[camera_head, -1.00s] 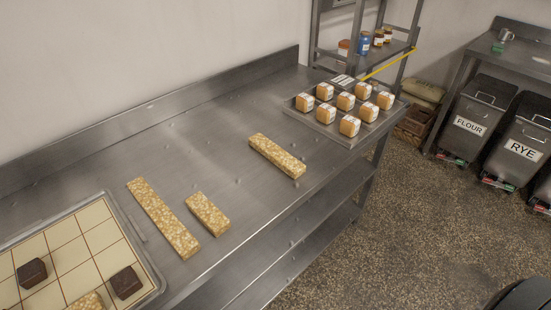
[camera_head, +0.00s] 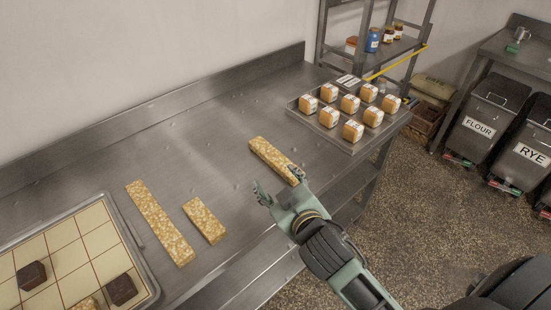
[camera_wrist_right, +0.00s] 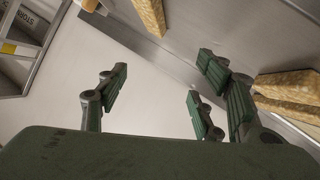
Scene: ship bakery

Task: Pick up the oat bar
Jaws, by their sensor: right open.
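Several oat bars lie on the steel counter. A long oat bar (camera_head: 159,222) lies left of centre, with a shorter oat bar (camera_head: 204,221) just right of it. Another oat bar (camera_head: 268,157) lies farther right, at the middle of the counter. A further oat piece (camera_head: 86,303) shows at the bottom edge on the gridded tray. My right gripper (camera_head: 278,182) is open and empty, close to the near end of the middle bar. In the right wrist view its fingers (camera_wrist_right: 160,95) are spread with nothing between them; oat bars (camera_wrist_right: 288,97) show at the right. My left gripper is out of view.
A gridded tray (camera_head: 128,229) with dark brown blocks (camera_head: 31,275) lies at the lower left. A metal tray (camera_head: 349,149) of orange-and-white cubes stands at the counter's far right end. A shelf rack and flour and rye bins stand beyond. The counter's back strip is clear.

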